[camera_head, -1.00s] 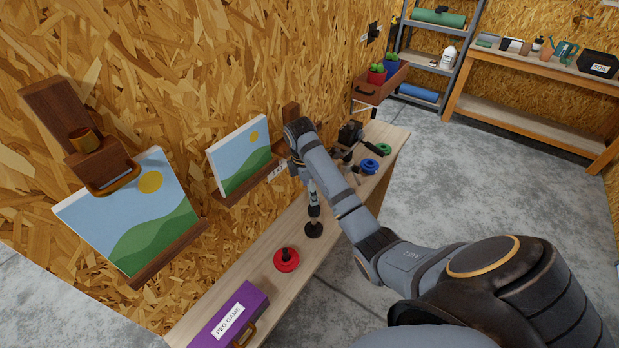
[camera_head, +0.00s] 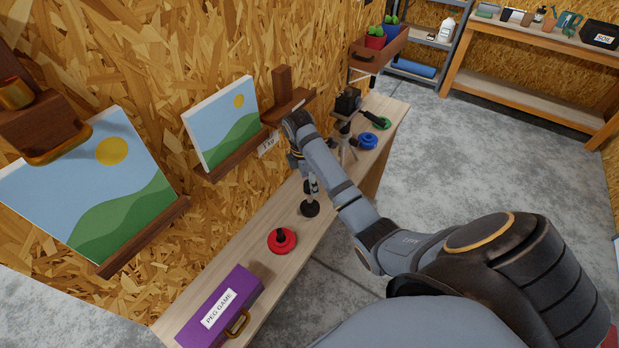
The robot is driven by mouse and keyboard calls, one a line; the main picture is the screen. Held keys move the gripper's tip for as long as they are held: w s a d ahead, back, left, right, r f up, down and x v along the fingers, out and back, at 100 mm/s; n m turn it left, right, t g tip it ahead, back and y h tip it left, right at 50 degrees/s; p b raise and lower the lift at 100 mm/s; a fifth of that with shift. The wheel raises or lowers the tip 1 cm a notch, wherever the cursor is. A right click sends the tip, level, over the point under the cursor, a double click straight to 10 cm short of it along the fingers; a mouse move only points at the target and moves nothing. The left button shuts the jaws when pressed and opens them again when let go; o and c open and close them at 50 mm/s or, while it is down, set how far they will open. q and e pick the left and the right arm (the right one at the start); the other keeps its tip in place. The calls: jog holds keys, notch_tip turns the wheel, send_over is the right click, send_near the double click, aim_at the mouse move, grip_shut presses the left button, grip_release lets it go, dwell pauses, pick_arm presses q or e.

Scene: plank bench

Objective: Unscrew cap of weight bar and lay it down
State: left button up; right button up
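A slim upright bar, apparently the weight bar (camera_head: 312,190), stands on a round black foot on the narrow wooden bench. Its upper end and any cap are hidden by my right arm. My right gripper (camera_head: 310,180) points down over the bar's upper part. Its fingers are small and partly covered by the wrist, so I cannot tell whether they are open or touching the bar. My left gripper is not in view. A red disc (camera_head: 282,241) with a black knob lies on the bench nearer to me than the bar.
A purple peg game box (camera_head: 208,312) sits at the bench's near end. Canvases (camera_head: 222,120) hang on the wall left. Clear bench (camera_head: 262,262) surrounds the red disc.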

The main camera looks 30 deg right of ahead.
jog(key=shift+f, duration=0.25)
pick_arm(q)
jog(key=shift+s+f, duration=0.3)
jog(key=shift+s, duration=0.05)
pick_arm(e)
jog(key=c, duration=1.2)
jog(key=shift+r+n+p, duration=0.15)
jog(key=shift+n+p, duration=0.15)
jog(key=shift+p, duration=0.3)
jog(key=shift+c, duration=0.2)
jog(key=shift+n+p, duration=0.9)
jog(key=shift+p, duration=0.3)
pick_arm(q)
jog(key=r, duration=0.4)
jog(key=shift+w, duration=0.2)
pick_arm(e)
jog(key=shift+n, duration=0.3)
